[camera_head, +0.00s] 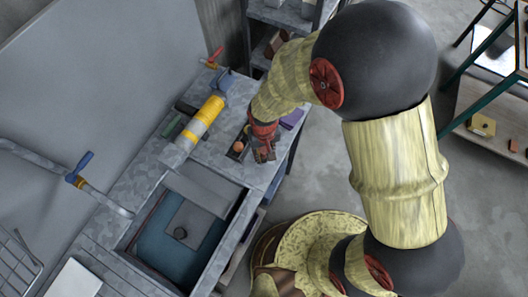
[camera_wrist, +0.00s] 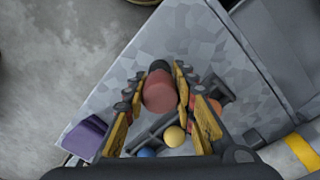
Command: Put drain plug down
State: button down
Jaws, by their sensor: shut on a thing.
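The drain plug (camera_wrist: 160,92) looks like a reddish-brown, rounded piece with a dark end. It sits between the yellow-and-black fingers of my gripper (camera_wrist: 167,72) in the wrist view. My gripper is shut on it, over the grey counter (camera_wrist: 190,40). In the head view my gripper (camera_head: 264,152) hangs near the counter's right edge, beside a dark tray, and mostly hides the plug. I cannot tell whether the plug touches the counter. The sink (camera_head: 231,217) lies to the lower left, with bluish water and a dark round spot (camera_head: 180,233) on its bottom.
A dark tray beside my gripper holds an orange ball (camera_head: 238,146), a yellow ball (camera_wrist: 174,136) and a blue ball (camera_wrist: 147,152). A purple block (camera_head: 292,118) lies at the counter edge. A yellow-striped cylinder (camera_head: 204,118) and a blue-handled tap (camera_head: 80,168) stand farther left.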

jog(key=shift+f, duration=0.2)
jog(key=c, duration=1.5)
grip_release()
jog(key=shift+o, duration=0.2)
jog(key=shift+r, duration=0.15)
